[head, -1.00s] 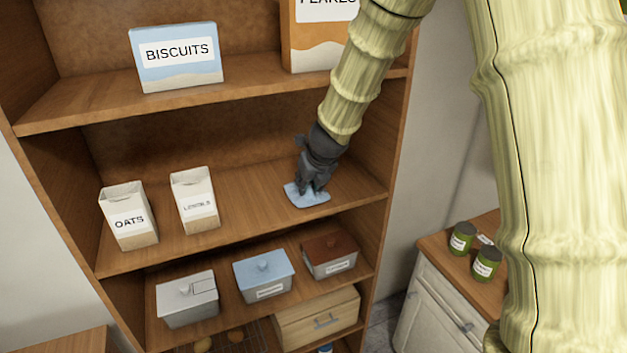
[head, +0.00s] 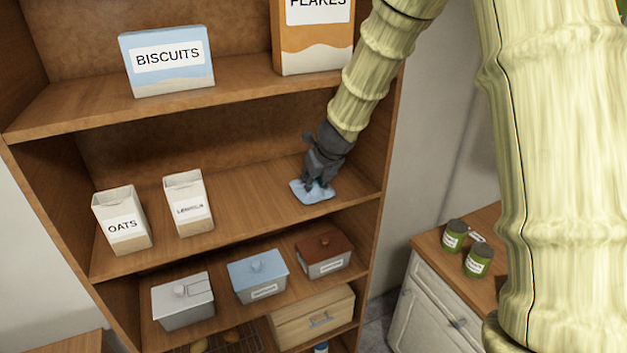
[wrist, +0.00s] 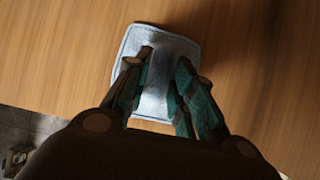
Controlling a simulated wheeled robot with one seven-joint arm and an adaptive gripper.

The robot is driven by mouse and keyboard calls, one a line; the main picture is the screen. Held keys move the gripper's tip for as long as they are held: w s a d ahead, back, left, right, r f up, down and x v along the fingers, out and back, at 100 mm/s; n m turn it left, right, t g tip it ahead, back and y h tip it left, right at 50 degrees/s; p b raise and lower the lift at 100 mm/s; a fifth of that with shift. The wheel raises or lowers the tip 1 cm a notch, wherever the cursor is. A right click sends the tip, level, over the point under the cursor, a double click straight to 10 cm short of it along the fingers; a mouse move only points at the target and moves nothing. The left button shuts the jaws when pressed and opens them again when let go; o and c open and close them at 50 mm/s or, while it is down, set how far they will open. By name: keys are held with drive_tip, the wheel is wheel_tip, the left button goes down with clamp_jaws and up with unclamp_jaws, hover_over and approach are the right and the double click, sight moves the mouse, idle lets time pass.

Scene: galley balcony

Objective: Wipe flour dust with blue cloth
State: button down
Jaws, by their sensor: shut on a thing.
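The light-blue cloth (head: 302,193) lies flat on the middle shelf (head: 245,205), toward its right end. It also shows in the wrist view (wrist: 183,50), with a raised fold between my fingers. My gripper (head: 317,184) reaches down from the upper right and is shut on the cloth, pressing it at the shelf surface. Both fingers show in the wrist view (wrist: 159,85). I can make out no flour dust on the visible wood; any under the cloth or gripper is hidden.
An oats carton (head: 122,222) and a lentils carton (head: 189,204) stand at the shelf's left. A biscuits box (head: 168,60) and a flakes box (head: 312,40) stand above. Lidded tins, including a blue one (head: 257,276), sit below. The shelf between cartons and cloth is clear.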

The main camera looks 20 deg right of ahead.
wheel_tip(320, 180, up, 2)
drive_tip(key=shift+r+p, duration=0.1)
drive_tip(key=shift+p, duration=0.3)
drive_tip(key=shift+a+r, duration=0.1)
drive_tip(key=shift+r, duration=2)
drive_tip(key=c, duration=1.9)
unclamp_jaws()
drive_tip(key=c, duration=0.3)
drive_tip(key=shift+d+f, duration=0.2)
drive_tip(key=shift+f, duration=0.4)
